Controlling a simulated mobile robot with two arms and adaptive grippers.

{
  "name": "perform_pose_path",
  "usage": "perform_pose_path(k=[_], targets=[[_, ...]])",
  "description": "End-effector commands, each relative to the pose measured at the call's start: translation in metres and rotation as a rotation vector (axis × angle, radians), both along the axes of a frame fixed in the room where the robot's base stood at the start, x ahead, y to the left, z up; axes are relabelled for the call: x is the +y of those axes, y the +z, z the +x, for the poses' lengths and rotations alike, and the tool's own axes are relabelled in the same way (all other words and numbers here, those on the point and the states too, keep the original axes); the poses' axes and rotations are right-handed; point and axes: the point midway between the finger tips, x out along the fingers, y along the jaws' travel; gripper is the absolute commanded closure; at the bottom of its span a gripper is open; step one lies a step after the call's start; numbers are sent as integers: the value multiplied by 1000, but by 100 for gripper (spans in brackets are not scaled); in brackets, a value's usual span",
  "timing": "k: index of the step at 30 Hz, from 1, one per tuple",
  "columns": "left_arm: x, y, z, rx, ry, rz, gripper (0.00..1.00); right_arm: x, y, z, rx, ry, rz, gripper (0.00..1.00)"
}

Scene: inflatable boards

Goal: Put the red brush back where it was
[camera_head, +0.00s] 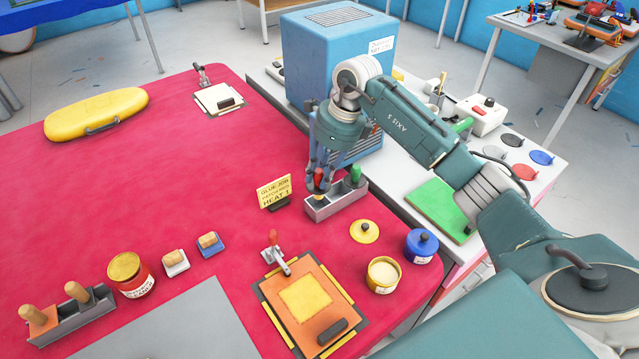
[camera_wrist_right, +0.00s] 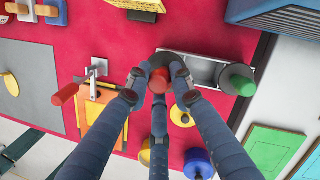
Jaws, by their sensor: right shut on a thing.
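The red brush (camera_head: 319,179) is upright in the fingers of my right gripper (camera_head: 319,172), which is shut on it. Its red handle end (camera_wrist_right: 159,80) shows between the fingers in the wrist view. The brush is at the left end of the grey metal holder (camera_head: 341,201); whether it rests on the holder's floor I cannot tell. The green brush (camera_head: 355,173) stands at the holder's right end, and the holder's middle (camera_wrist_right: 202,71) looks empty in the wrist view. My left gripper is not in view.
A yellow sign (camera_head: 274,192) stands left of the holder. A yellow lid (camera_head: 364,231), a blue lidded pot (camera_head: 421,245) and an open yellow pot (camera_head: 383,274) are in front. A blue heater box (camera_head: 310,60) stands behind. The red table's middle is clear.

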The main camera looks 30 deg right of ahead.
Motion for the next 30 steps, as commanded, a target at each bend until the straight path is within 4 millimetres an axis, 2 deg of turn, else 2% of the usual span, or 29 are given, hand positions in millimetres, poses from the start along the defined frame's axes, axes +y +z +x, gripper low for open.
perform_pose_path(k=[5, 13, 29, 30], targets=[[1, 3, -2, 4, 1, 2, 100, 0, -11, 0, 1, -1, 1, 100], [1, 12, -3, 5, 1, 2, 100, 0, -46, 0, 1, 1, 1, 100], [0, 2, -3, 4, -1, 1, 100, 0, -58, 0, -2, 1, 0, 100], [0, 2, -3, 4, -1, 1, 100, 0, -58, 0, -2, 1, 0, 76]])
